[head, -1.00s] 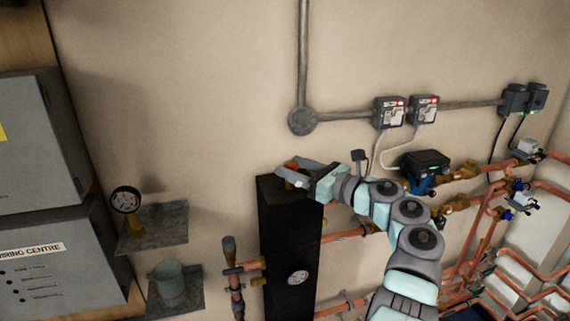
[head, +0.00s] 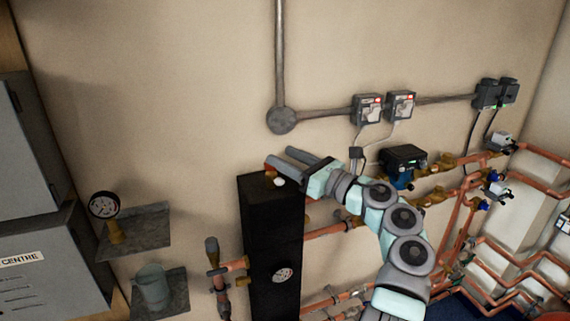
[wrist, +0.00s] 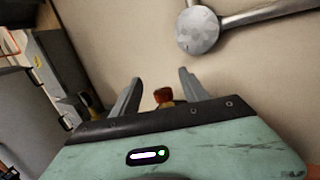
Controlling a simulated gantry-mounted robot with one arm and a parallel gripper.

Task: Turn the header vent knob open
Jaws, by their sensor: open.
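The header is a tall black box (head: 272,235) against the wall in the head view, with a round gauge (head: 284,274) on its front. A small pale fitting (head: 279,182) shows on its top, partly under my gripper. My gripper (head: 279,157) is over the header top, fingers spread and pointing left, holding nothing. In the wrist view a red knob (wrist: 163,96) on a brass stem shows between the two open fingers of my gripper (wrist: 159,76), apart from both in the picture. The palm edge hides its lower part. I cannot tell its exact depth.
Copper pipes with brass valves and a black pump (head: 403,160) lie to the right. A shelf (head: 150,228) with a gauge and a lower shelf with a grey mug (head: 152,286) stand left. A round conduit box (head: 281,120) is on the wall above; the wall between is bare.

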